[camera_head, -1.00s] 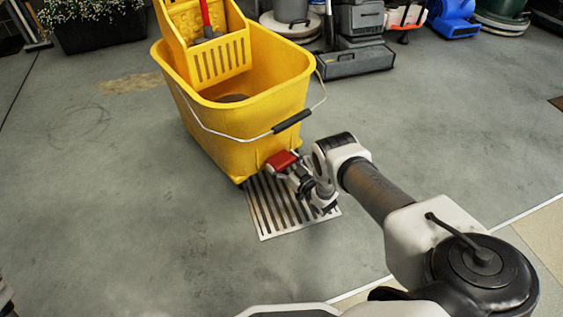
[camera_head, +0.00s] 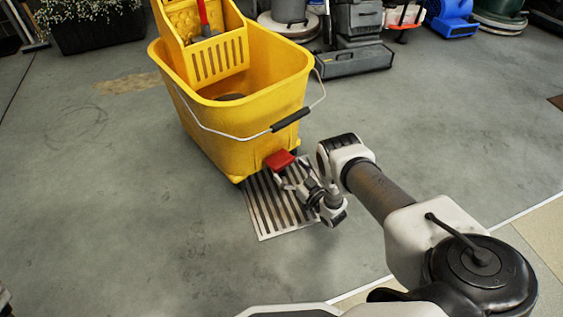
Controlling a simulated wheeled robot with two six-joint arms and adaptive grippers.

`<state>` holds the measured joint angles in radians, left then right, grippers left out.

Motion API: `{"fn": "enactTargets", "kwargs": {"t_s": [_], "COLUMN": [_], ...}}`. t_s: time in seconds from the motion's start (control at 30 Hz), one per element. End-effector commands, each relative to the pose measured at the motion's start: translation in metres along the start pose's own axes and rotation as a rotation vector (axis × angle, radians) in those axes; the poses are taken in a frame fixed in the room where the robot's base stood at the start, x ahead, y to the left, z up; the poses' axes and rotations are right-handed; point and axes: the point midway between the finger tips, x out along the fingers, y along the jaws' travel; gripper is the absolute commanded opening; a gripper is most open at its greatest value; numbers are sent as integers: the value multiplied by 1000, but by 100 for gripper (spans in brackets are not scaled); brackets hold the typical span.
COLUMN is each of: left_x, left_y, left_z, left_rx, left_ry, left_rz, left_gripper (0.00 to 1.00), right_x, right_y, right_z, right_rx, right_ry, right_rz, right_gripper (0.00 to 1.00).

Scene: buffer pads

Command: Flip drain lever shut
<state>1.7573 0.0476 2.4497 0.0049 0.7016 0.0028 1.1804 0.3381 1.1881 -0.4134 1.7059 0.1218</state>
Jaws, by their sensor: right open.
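The yellow mop bucket (camera_head: 225,135) stands on the grey floor with its wringer at the back. A red drain lever (camera_head: 279,159) sits low on the bucket's front right corner, above a floor grate (camera_head: 267,213). My right gripper (camera_head: 284,180) is just below and in front of the lever, over the grate. Its fingers are open and appear empty. Whether a fingertip touches the lever is too small to tell. My left gripper is out of view.
The bucket's wire handle with a black grip (camera_head: 290,121) hangs across its front, above the lever. Cleaning machines, including a grey one (camera_head: 355,62) and a blue blower (camera_head: 453,18), stand along the back. The floor left of the bucket is clear.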

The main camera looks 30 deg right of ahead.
Motion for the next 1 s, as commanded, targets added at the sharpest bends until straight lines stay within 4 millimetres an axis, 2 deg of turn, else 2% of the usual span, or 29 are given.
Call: {"fn": "enactTargets", "kwargs": {"t_s": [0.1,0.2,0.33,0.87,1.0], "left_x": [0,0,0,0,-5], "left_y": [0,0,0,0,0], "left_z": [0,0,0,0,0], "left_rx": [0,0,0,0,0], "left_ry": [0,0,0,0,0], "left_rz": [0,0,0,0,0], "left_gripper": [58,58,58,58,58], "right_x": [-32,-54,-70,-72,-63], "right_y": [1,1,0,0,0], "right_z": [1,0,1,0,-12], "right_rx": [1,0,1,0,-2], "right_ry": [-4,-2,-2,0,17], "right_rz": [2,3,0,0,-1], "right_gripper": [100,100,100,100,100]}}
